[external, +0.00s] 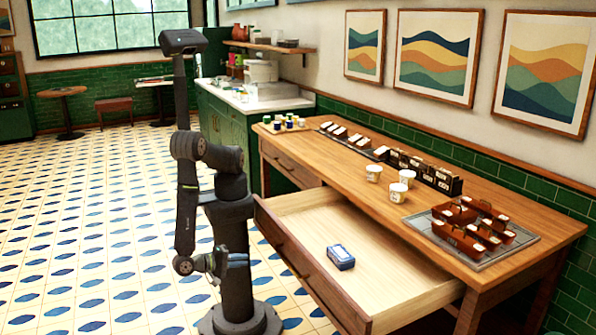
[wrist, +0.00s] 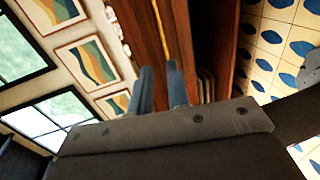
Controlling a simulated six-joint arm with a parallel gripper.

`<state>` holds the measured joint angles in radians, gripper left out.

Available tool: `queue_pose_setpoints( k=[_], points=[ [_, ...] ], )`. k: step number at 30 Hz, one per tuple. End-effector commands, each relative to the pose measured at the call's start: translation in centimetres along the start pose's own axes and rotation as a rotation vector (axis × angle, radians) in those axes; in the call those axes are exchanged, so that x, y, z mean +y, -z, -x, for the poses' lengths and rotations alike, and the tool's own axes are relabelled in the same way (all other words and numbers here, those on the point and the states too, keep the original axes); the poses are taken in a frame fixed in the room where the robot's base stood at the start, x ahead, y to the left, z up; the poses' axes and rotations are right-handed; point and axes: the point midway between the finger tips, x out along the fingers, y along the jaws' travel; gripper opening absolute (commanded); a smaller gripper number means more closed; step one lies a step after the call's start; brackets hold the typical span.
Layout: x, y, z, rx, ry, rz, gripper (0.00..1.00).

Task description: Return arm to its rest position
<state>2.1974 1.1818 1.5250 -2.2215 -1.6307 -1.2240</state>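My arm stands at the left of the wooden table, its forearm hanging down. My gripper (external: 238,261) is low, to the left of the pulled-out drawer (external: 300,262) in the external view, apart from its front as far as I can tell. In the wrist view my gripper's (wrist: 161,78) two blue-grey fingers are slightly apart, with nothing visible held between them. Brown wooden surfaces fill the view beyond the fingertips. A blue box (external: 340,257) lies inside the open drawer.
On the wooden table (external: 330,165) stand white cups (external: 398,192), a row of dark holders (external: 420,168), a grey tray (external: 440,243) with brown boxes, and small jars (external: 290,122). The tiled floor (external: 90,230) left of my arm is clear.

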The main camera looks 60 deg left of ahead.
Motion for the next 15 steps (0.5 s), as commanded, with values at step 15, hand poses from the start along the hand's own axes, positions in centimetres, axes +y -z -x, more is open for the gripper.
queue_pose_setpoints(
  k=[15],
  points=[
    [0.0,0.1,-9.1,0.005,-0.001,-0.001,0.16]
  ],
)
